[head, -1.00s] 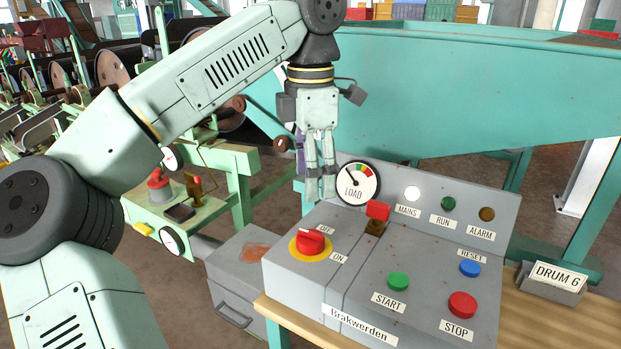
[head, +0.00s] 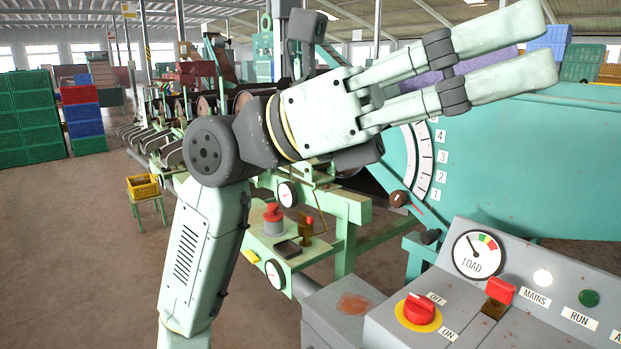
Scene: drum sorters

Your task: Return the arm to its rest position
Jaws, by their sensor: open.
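My gripper (head: 525,60) is pale green with dark grey joints and shows large in the upper right of the head view. Its two fingers point right and slightly up, with a gap between them, and nothing is held. It is open, raised above the grey control panel (head: 375,315) and in front of the teal drum machine (head: 530,150). My forearm rises from the lower left to a bent wrist. The red rotary switch (head: 420,309) on the panel sits on a yellow disc between the OFF and ON labels. The gripper is apart from the panel.
The load gauge (head: 478,255), a red lever switch (head: 499,291), a lit white lamp (head: 542,278) and a green lamp (head: 588,298) are on the panel. A green bench (head: 350,208) with gauges stands behind my arm. Open floor (head: 80,240) lies left, with stacked crates (head: 28,118) beyond.

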